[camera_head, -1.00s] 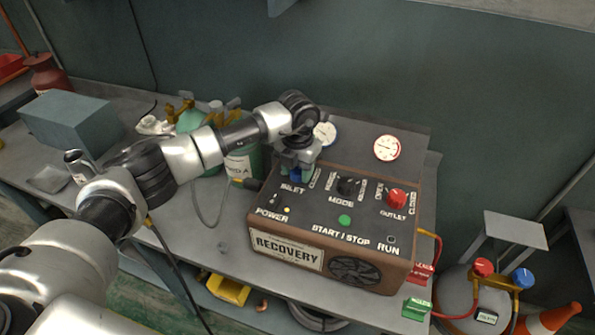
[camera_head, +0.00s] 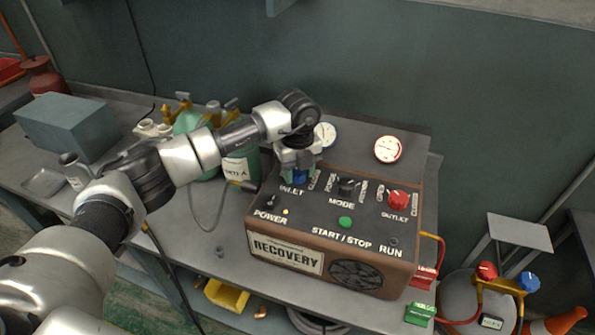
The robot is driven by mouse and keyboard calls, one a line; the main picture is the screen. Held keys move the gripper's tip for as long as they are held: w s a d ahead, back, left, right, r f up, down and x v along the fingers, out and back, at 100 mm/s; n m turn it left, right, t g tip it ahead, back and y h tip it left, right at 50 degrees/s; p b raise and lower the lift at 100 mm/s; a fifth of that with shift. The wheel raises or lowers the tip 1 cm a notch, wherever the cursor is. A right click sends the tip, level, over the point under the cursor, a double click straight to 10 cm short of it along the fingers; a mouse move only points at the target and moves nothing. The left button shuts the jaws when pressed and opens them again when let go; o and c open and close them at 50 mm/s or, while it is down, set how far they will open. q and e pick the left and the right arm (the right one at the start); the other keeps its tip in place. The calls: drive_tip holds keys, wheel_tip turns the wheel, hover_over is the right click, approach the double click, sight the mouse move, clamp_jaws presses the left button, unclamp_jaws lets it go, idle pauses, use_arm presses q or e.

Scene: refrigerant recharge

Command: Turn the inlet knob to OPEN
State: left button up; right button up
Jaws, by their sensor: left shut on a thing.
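The recovery machine (camera_head: 322,232) stands on the workbench with its dark control panel facing up. The blue inlet knob (camera_head: 295,177) is at the panel's left, above the INLET label, and is mostly hidden by my left gripper (camera_head: 298,167). My left gripper points down from above and is shut on the inlet knob. Its fingertips are small and partly hidden, and the knob's pointer cannot be read. The red outlet knob (camera_head: 398,200) is at the panel's right. My right gripper is not in view.
Black mode knob (camera_head: 346,187) and green start button (camera_head: 345,222) lie close to my left gripper. Two gauges (camera_head: 387,149) stand behind the panel. Green cylinders (camera_head: 240,168) and a hose stand left of the machine. A grey box (camera_head: 68,125) is at far left.

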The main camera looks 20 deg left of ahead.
sight(298, 171)
use_arm(q)
drive_tip(key=shift+w+n, duration=0.1)
drive_tip(key=shift+n, duration=1.1)
drive_tip(key=shift+r, duration=0.1)
drive_tip(key=o, duration=0.9)
wheel_tip(298, 171, up, 11)
drive_tip(key=b, duration=0.2)
drive_tip(key=shift+b, duration=0.3)
drive_tip(key=shift+f, duration=0.25)
